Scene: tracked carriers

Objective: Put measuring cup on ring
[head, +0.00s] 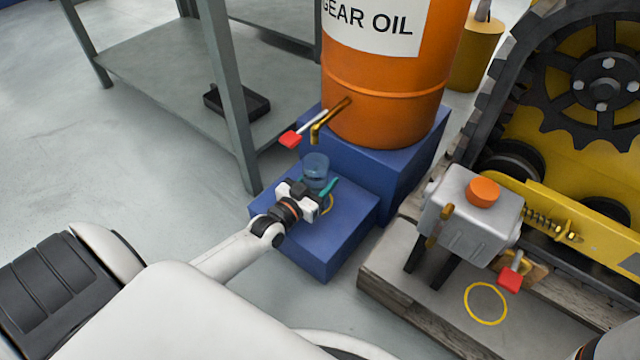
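The measuring cup (316,165) is a clear bluish cup, upright below the brass tap of the orange drum. My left gripper (319,187) is at the cup, its teal fingertips on either side of the cup's lower part. The gripper hides the cup's base, so I cannot tell whether the fingers press on it or whether it is lifted. A yellow ring (330,204) shows partly behind the gripper on the low blue step. Another yellow ring (485,303) lies bare on the grey surface at the lower right. My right gripper is out of view.
The orange gear oil drum (385,100) stands on a blue block, its tap (330,120) with a red handle (290,139) projecting above the step. A grey box (470,222) with an orange cap and red-handled tap (511,278) stands by the yellow tracked machine (560,130). A metal shelf (190,80) stands left.

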